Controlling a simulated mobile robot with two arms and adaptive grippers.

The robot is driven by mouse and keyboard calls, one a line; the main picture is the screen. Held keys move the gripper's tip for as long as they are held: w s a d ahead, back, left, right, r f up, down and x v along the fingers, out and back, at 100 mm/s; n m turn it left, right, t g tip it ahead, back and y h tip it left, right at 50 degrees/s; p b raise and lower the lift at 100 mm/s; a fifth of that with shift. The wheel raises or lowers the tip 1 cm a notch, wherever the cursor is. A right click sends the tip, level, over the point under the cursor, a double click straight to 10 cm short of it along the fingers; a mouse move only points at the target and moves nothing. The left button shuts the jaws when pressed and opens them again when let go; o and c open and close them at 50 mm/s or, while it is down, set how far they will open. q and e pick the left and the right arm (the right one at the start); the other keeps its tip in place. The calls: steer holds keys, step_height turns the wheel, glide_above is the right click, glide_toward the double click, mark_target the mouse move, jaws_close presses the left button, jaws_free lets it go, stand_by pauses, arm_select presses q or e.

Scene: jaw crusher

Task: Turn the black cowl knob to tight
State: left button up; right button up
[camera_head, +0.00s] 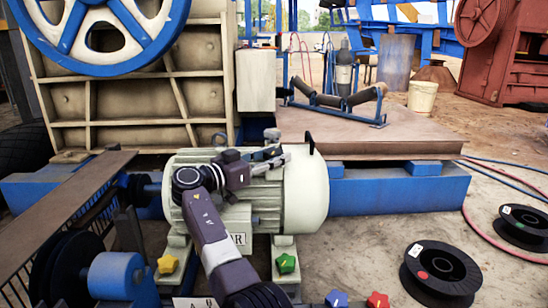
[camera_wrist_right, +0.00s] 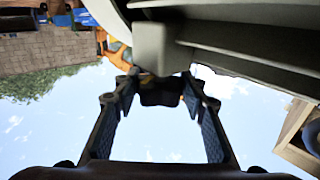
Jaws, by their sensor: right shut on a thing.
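The pale green motor (camera_head: 306,190) lies in the middle of the head view, with its rounded cowl at the right end. My right gripper (camera_head: 282,157) reaches over the top of the motor. In the right wrist view my right gripper (camera_wrist_right: 165,85) has its fingertips on a black knob (camera_wrist_right: 160,97), close under a large grey body. The gripper is shut on this knob. In the head view the knob is not clear behind the gripper. Its turned position and any tight mark cannot be read. My left gripper is not in view.
Star knobs sit low around the motor: yellow (camera_head: 167,264), green (camera_head: 286,263), blue (camera_head: 337,298) and red (camera_head: 378,299). A blue beam (camera_head: 400,190) runs behind the motor. Black spools (camera_head: 440,271) lie on the ground at right. A belt drive stands at left.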

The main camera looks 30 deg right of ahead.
steer(key=shift+d, duration=0.1)
stand_by(0.3)
steer(key=o, duration=0.9)
steer(key=a, duration=0.4)
steer(key=s+a, duration=0.1)
steer(key=a, duration=0.7)
steer(key=shift+s, duration=0.35)
